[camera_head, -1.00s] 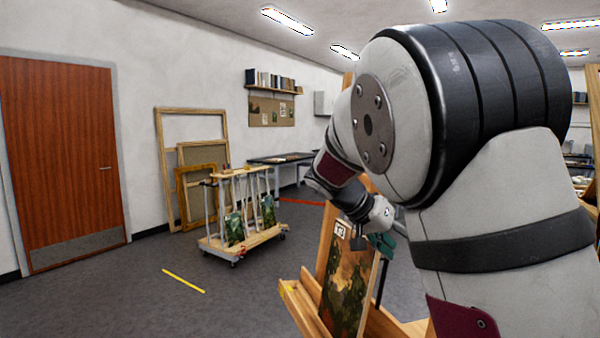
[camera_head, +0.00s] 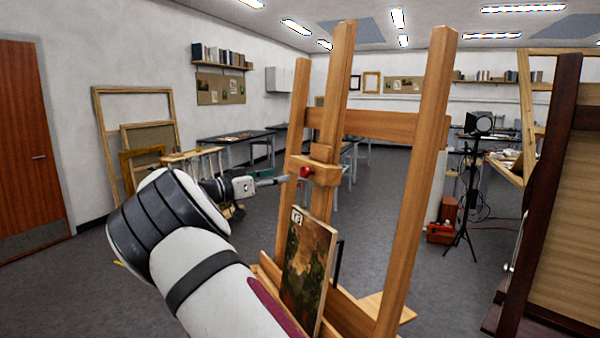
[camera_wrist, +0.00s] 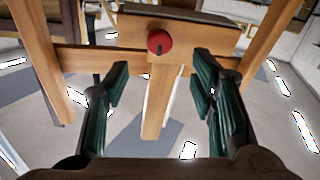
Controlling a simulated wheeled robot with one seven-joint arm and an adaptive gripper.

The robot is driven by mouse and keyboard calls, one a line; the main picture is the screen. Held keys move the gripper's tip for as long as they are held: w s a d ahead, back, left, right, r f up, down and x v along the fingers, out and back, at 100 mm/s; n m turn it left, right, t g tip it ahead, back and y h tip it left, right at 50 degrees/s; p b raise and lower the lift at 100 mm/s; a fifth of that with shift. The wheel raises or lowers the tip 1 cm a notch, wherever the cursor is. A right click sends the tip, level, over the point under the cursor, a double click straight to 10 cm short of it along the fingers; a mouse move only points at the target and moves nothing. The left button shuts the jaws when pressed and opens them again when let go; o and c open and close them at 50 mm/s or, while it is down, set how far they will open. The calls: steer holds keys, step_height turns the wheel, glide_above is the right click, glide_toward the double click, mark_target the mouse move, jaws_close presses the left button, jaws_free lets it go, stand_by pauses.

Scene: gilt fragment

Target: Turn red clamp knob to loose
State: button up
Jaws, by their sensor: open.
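The red clamp knob (camera_head: 306,172) sits on a wooden clamp block (camera_head: 322,174) on the easel's centre mast. In the wrist view the round red knob (camera_wrist: 160,41) shows beyond the fingertips, near the top centre, with a small dark mark on its face. My gripper (camera_head: 283,180) is at the left of the knob in the head view, apart from it. In the wrist view its green-padded fingers (camera_wrist: 160,82) are spread wide with nothing between them. Below the clamp, a painting (camera_head: 308,264) stands on the easel (camera_head: 398,220).
The easel's uprights and crossbar (camera_head: 376,124) stand close around the clamp. A dark-framed panel (camera_head: 560,200) is at the right, with a lamp on a tripod (camera_head: 470,185) behind. A wheeled rack (camera_head: 195,158) is partly hidden behind my arm.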

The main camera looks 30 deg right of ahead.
mark_target(303, 172)
steer(key=d, duration=0.3)
steer(key=w+d, duration=0.1)
steer(key=d, duration=0.5)
steer(key=shift+w+d+p, duration=0.35)
steer(key=shift+w+d, duration=0.05)
steer(key=c, duration=1.2)
